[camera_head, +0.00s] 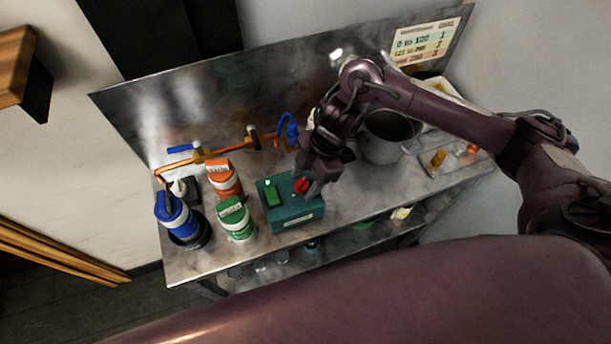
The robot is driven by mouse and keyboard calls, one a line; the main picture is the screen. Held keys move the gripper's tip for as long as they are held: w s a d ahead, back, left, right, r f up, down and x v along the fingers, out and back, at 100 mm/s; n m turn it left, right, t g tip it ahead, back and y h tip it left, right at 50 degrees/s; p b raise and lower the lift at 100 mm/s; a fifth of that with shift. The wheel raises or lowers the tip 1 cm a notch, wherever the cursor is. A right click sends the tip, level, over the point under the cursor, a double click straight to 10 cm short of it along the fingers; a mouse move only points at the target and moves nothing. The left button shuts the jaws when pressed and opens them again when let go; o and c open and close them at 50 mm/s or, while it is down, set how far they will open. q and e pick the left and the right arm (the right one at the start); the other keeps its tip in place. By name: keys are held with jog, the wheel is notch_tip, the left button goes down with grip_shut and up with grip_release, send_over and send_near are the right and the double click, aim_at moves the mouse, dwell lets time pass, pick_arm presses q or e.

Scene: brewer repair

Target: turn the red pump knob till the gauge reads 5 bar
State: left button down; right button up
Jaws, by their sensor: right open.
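The red pump knob (302,186) sits on the right part of the top of a teal pump box (295,214) on the metal bench. A green switch or display (271,193) shows on the box's left part. My right gripper (309,184) points down at the knob from above, its open fingers beside it. I cannot tell whether the fingers touch the knob. No gauge reading can be made out; a dial may be hidden or too small. My left gripper is out of view.
A copper pipe (220,151) with a blue hose runs behind. A metal pot (388,137) stands right, behind my right arm. The bench's front edge (345,229) is clear.

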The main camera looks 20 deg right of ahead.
jog(key=shift+w, duration=0.1)
jog(key=c, duration=0.4)
jog(key=shift+c, duration=2.8)
jog(key=m+p, duration=0.2)
jog(key=p, duration=0.1)
jog(key=m+t+p, duration=0.1)
jog(key=shift+s+r+p, duration=0.3)
jog(key=shift+r+p, duration=0.05)
jog(key=shift+f+m+t+p, duration=0.1)
jog(key=shift+m+t+p, duration=0.25)
jog(key=shift+m, duration=0.25)
jog(key=shift+w+f+m, duration=0.1)
jog(key=shift+f+m, duration=0.1)
jog(key=shift+m, duration=0.1)
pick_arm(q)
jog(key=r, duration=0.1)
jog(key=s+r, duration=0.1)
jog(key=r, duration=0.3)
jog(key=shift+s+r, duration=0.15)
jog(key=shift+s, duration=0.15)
pick_arm(e)
jog(key=shift+a, duration=0.1)
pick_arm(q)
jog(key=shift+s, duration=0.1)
pick_arm(e)
jog(key=o, duration=1)
jog(key=shift+c, duration=0.2)
